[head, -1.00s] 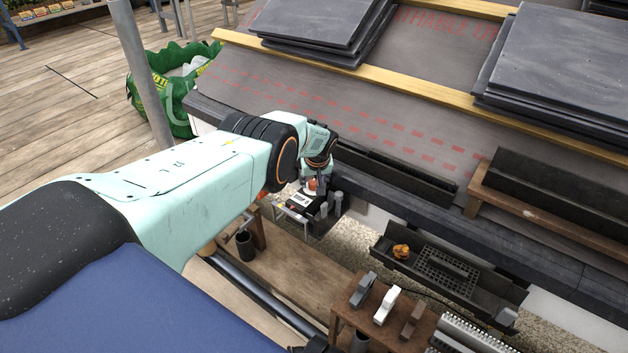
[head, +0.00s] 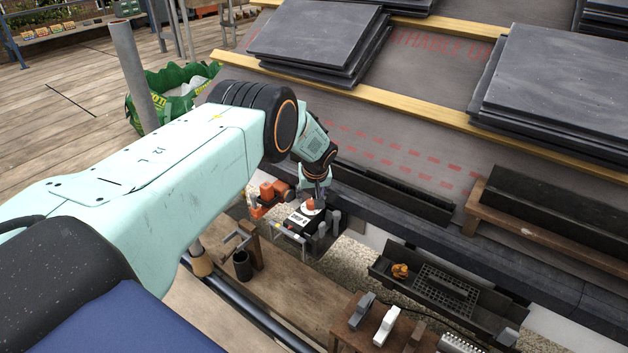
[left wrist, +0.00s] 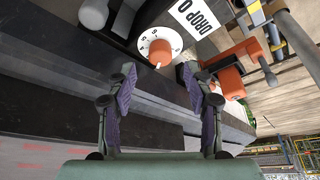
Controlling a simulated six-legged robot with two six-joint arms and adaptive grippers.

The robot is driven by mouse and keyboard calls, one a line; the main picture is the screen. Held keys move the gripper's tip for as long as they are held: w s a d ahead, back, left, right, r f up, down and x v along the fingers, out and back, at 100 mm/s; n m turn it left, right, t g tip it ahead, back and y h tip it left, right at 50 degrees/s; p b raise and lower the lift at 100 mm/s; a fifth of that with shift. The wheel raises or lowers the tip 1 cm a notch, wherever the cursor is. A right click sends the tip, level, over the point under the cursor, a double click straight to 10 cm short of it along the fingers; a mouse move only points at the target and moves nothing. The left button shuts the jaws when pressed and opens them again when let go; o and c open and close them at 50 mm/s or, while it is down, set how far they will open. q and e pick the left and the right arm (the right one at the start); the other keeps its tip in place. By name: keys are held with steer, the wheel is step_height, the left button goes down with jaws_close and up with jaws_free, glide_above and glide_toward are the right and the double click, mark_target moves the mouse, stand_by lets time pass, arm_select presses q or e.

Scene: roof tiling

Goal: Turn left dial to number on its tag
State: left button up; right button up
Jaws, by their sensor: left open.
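The dial (left wrist: 150,38) is a white numbered disc with an orange knob (left wrist: 160,53) at its middle; it sits on a dark box. It also shows small in the head view (head: 309,208). A white tag (left wrist: 194,16) beside it reads "DROP" and a round character I cannot make out surely; in the head view it lies left of the dial (head: 297,220). My left gripper (left wrist: 158,76) is open and empty, its two fingers apart on either side of the knob's line, with the knob just beyond the tips. In the head view my left gripper (head: 319,192) is just above the dial.
An orange clamp-like part (left wrist: 230,80) stands right of the dial in the wrist view. Grey posts (head: 336,217) rise beside the box. A dark gutter (head: 380,190) and roof edge run behind it. A dark tray (head: 440,285) and a wooden bench (head: 310,285) lie nearby.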

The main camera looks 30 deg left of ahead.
arm_select(q)
steer(key=v, duration=0.8)
